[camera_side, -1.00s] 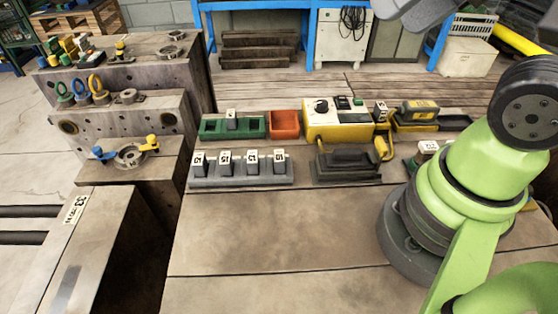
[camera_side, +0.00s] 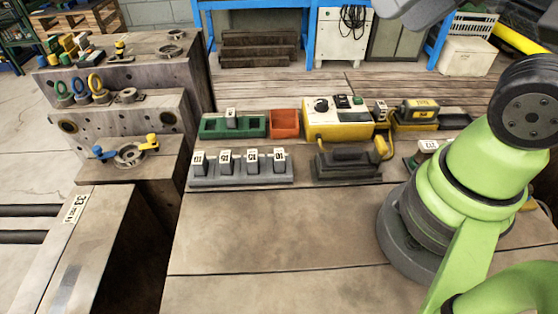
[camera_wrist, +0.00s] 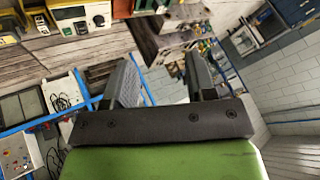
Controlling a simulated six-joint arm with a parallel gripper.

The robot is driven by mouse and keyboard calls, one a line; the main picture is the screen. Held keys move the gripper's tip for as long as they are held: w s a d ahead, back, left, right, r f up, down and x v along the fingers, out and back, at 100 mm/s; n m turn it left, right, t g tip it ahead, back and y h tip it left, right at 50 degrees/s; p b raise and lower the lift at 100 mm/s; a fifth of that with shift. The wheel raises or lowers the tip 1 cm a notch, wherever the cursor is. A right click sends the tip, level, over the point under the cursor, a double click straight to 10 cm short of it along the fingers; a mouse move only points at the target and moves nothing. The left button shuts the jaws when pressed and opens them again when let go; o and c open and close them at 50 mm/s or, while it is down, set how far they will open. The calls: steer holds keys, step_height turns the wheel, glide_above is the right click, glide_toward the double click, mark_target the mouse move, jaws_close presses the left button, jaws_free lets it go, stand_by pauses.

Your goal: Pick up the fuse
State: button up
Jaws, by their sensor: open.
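Several dark fuse-like blocks with white labels (camera_side: 225,162) stand upright in a row in a grey rack (camera_side: 240,181) in the side view. One more labelled block (camera_side: 231,118) stands in a green tray (camera_side: 208,131), and another (camera_side: 381,110) sits at the right end of the yellow tester (camera_side: 340,132). I cannot tell which one is meant by the fuse. My gripper (camera_wrist: 160,72) shows in the wrist view with its two dark fingers apart and nothing between them. The side view does not show its fingers.
An orange bin (camera_side: 285,123) stands between the green tray and the tester. A black holder (camera_side: 347,164) lies in front of the tester, and a yellow-and-black device (camera_side: 418,110) is to its right. The front of the bench (camera_side: 270,230) is clear. Steel mould blocks (camera_side: 130,115) stand left.

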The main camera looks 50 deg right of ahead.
steer(key=shift+w, duration=0.1)
steer(key=n+g+h, duration=0.2)
steer(key=n+g, duration=0.5)
steer(key=n, duration=2.3)
glide_above(279, 154)
step_height(279, 154, down, 18)
steer(key=shift+n, duration=0.5)
step_height(279, 154, down, 5)
steer(key=shift+f, duration=0.1)
step_height(279, 154, down, 6)
steer(key=shift+r, duration=0.2)
